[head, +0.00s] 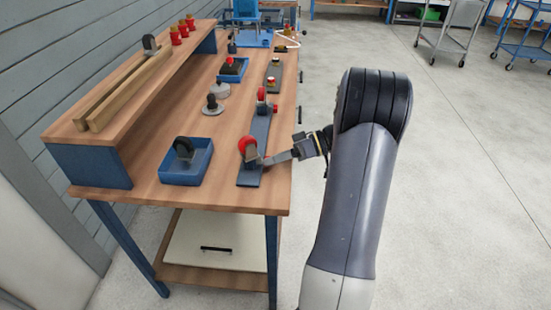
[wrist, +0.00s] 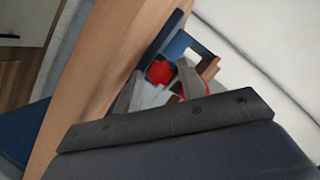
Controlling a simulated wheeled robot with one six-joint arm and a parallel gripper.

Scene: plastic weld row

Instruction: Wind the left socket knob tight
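Two red knobs stand on a long dark grey plate (head: 257,133) on the workbench. The near knob (head: 247,146) is a red wheel on a grey mount, slightly left of the far knob (head: 261,93). My gripper (head: 266,160) reaches in from the right, its grey fingers at the lower right of the near knob. In the wrist view a red lobed knob (wrist: 160,72) shows just beyond the grey fingers, partly hidden by them.
A blue tray (head: 187,162) with a dark wheel stands left of the plate. Another blue tray (head: 231,70) and a grey disc-based part (head: 212,105) lie farther back. A raised wooden shelf (head: 130,94) runs along the left. Open floor lies to the right.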

